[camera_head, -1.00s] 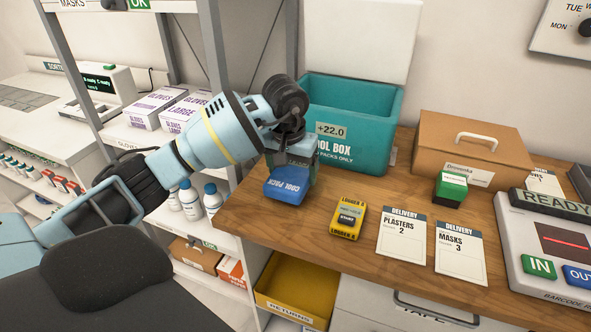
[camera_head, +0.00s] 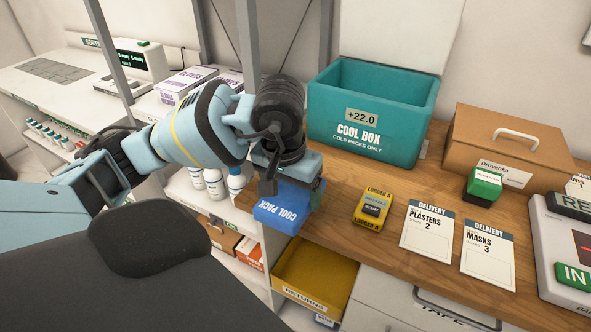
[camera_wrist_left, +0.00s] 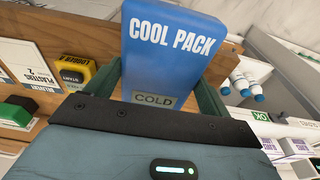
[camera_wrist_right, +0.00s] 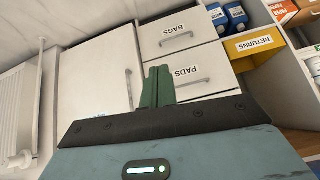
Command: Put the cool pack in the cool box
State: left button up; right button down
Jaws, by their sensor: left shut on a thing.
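The blue cool pack (camera_head: 283,206) is held in my left gripper (camera_head: 290,185) at the left edge of the wooden counter, in front and to the left of the cool box. In the left wrist view the cool pack (camera_wrist_left: 168,50) sits between the green fingers, with the "COLD" label showing. The teal cool box (camera_head: 372,150) stands at the back of the counter with its top open and its display reading +22.0. Its floor is hidden. My right gripper (camera_wrist_right: 157,86) shows only in the right wrist view, with its green fingers together and nothing between them.
A yellow logger (camera_head: 372,209) and two delivery cards (camera_head: 430,232) lie on the counter (camera_head: 335,215). A brown carton (camera_head: 510,145) with a green-topped stamp (camera_head: 485,183) in front stands right of the cool box. A yellow returns tray (camera_head: 318,275) sits below the counter.

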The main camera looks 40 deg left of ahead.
aim_at(309, 211)
jog(key=shift+w+r, duration=0.1)
jog(key=shift+w, duration=0.05)
pick_arm(q)
jog(key=shift+d+r, duration=0.1)
jog(key=shift+d, duration=0.05)
jog(key=shift+m, duration=0.9)
jog(key=d+p, duration=0.1)
jog(key=d, duration=0.1)
jog(key=s+d+p, duration=0.1)
jog(key=d, duration=0.1)
jog(key=s+d+p, duration=0.1)
jog(key=shift+d+r+p, duration=0.35)
jog(key=shift+d, duration=0.05)
jog(key=shift+m, duration=0.5)
jog(key=s+d, duration=0.1)
jog(key=s+d+p, duration=0.1)
jog(key=d, duration=0.1)
jog(key=shift+s+d+f, duration=0.1)
jog(key=shift+d+f, duration=0.05)
jog(key=shift+f, duration=0.2)
pick_arm(e)
jog(key=w+r+t, duration=0.1)
jog(key=w+r, duration=0.3)
jog(key=r, duration=0.2)
jog(key=shift+d+r, duration=0.2)
jog(key=shift+d, duration=0.15)
jog(key=shift+w+a+r+t, duration=0.1)
jog(key=shift+w+a+t, duration=0.1)
jog(key=shift+t, duration=0.1)
